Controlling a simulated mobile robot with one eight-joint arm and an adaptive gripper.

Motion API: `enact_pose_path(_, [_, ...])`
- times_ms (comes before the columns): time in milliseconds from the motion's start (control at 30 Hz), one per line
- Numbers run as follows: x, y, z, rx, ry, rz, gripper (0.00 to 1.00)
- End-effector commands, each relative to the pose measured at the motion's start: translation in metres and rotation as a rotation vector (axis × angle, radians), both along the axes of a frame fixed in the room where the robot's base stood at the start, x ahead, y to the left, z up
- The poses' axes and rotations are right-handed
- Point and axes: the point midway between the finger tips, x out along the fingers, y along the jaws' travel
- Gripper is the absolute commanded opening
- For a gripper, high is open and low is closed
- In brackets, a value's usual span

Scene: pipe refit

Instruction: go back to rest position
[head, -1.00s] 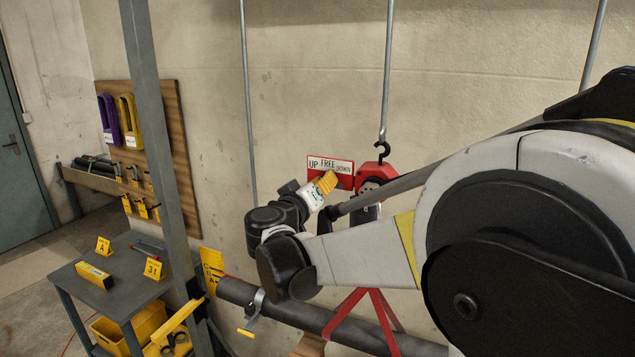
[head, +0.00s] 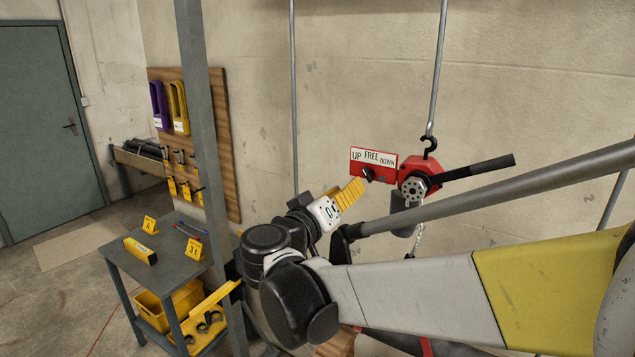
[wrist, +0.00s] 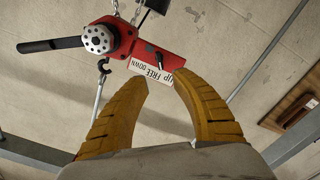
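My gripper (head: 350,193) has yellow ribbed fingers and a white body. In the head view it stands in front of the wall, just left of and below the red lever hoist's sign. In the wrist view my gripper (wrist: 160,95) shows its two fingers spread apart with nothing between them. The red lever hoist (head: 411,178) hangs from a hook on a rod and has a black lever pointing right. Its sign (head: 372,162) reads UP, FREE, DOWN. In the wrist view the hoist (wrist: 140,50) appears upside down beyond the fingertips, apart from them.
A grey post (head: 203,130) stands left of my arm. A grey trolley (head: 177,268) with yellow markers and a yellow bin (head: 168,305) is at lower left. A wooden tool board (head: 218,150) hangs on the wall. Open floor lies towards the green door (head: 38,130).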

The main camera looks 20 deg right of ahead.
Motion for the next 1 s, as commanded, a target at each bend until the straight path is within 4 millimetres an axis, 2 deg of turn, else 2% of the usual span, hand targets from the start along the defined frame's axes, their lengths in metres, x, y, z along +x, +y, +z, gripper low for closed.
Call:
enact_pose_path(100, [-0.005,0.006,0.0,0.0,0.0,0.001,0.32])
enact_pose_path(400, [-0.006,0.007,0.0,0.001,0.001,-0.001,0.32])
enact_pose_path(467, [-0.008,0.005,-0.006,0.008,0.01,-0.001,0.32])
enact_pose_path(533, [-0.014,-0.001,-0.023,0.037,0.047,-0.003,0.32])
enact_pose_path(567, [-0.019,-0.004,-0.035,0.058,0.071,-0.003,0.32])
enact_pose_path(667, [-0.044,-0.017,-0.096,0.166,0.193,0.009,0.32])
enact_pose_path(700, [-0.057,-0.02,-0.126,0.221,0.251,0.022,0.32])
enact_pose_path(767, [-0.08,-0.02,-0.174,0.314,0.342,0.054,0.32])
enact_pose_path(800, [-0.096,-0.017,-0.205,0.379,0.396,0.082,0.32])
enact_pose_path(900, [-0.134,0.002,-0.279,0.543,0.506,0.178,0.32])
enact_pose_path(1000, [-0.167,0.03,-0.339,0.691,0.57,0.291,0.32])
